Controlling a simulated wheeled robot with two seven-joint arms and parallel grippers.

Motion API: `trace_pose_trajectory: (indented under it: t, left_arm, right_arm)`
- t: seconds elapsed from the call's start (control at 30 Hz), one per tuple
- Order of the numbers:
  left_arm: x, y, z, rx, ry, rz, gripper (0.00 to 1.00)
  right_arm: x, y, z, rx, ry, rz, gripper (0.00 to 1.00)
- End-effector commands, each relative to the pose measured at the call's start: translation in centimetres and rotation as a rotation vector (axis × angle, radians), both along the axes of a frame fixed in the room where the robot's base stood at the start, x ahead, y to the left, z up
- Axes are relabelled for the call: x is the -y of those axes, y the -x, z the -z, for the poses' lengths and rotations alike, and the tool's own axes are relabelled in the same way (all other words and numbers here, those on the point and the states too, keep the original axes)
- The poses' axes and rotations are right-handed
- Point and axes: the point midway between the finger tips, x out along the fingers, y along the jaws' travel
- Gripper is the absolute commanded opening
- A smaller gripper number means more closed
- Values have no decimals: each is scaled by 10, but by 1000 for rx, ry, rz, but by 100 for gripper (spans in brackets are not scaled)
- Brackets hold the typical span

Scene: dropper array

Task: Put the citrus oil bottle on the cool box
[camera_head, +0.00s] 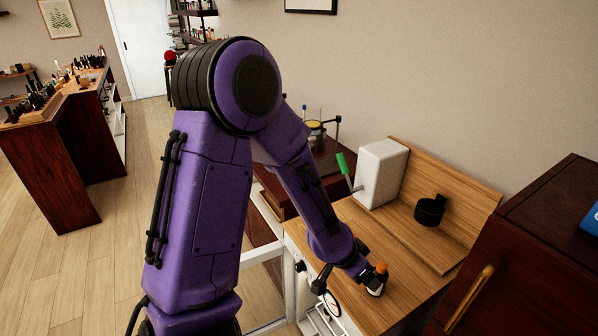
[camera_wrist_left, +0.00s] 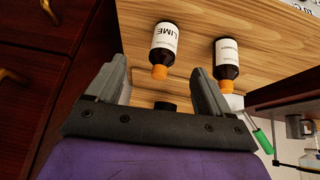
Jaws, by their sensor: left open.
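In the left wrist view a dark bottle with an orange cap and a white label reading LIME (camera_wrist_left: 164,46) lies ahead of my left gripper (camera_wrist_left: 157,70). Its cap points toward the space between the open fingers, which hold nothing. A similar orange-capped bottle (camera_wrist_left: 227,60) is to its right; its label is too small to read. In the head view my left gripper (camera_head: 370,279) is low over the wooden counter, by an orange-capped bottle (camera_head: 381,268) that it partly hides. I cannot tell for sure which thing is the cool box. My right gripper is not in view.
A dark red cabinet (camera_head: 530,240) borders the right, with a blue object (camera_head: 592,220) on top, cut off.

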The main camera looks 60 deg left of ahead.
Motion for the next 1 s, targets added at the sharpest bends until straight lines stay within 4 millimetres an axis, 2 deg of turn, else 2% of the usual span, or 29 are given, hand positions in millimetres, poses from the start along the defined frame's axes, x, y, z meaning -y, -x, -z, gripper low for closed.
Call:
trace_pose_trajectory:
  t: [0.03, 0.17, 0.2, 0.3, 0.4, 0.5, 0.6, 0.83, 0.93, 1.0]
  left_arm:
    - [6, 13, 31, -43, 23, -52, 81]
    - [19, 60, 111, -116, 65, -266, 81]
    - [20, 81, 134, -137, 62, -336, 81]
    - [19, 138, 178, -176, 19, -495, 81]
    - [14, 187, 201, -194, -40, -604, 81]
    - [10, 216, 210, -199, -81, -660, 81]
    - [8, 224, 211, -196, -95, -678, 81]
    - [8, 223, 213, -194, -95, -679, 81]
    - [8, 223, 228, -194, -94, -679, 81]
    - [8, 223, 250, -194, -94, -678, 81]
  right_arm:
    - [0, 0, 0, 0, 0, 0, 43]
    - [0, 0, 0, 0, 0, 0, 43]
    - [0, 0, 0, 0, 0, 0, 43]
    - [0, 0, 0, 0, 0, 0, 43]
    - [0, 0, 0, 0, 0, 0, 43]
    - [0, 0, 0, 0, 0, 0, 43]
    - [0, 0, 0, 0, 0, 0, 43]
    - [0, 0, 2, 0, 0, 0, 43]
    - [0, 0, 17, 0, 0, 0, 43]
    - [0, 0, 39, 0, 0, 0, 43]
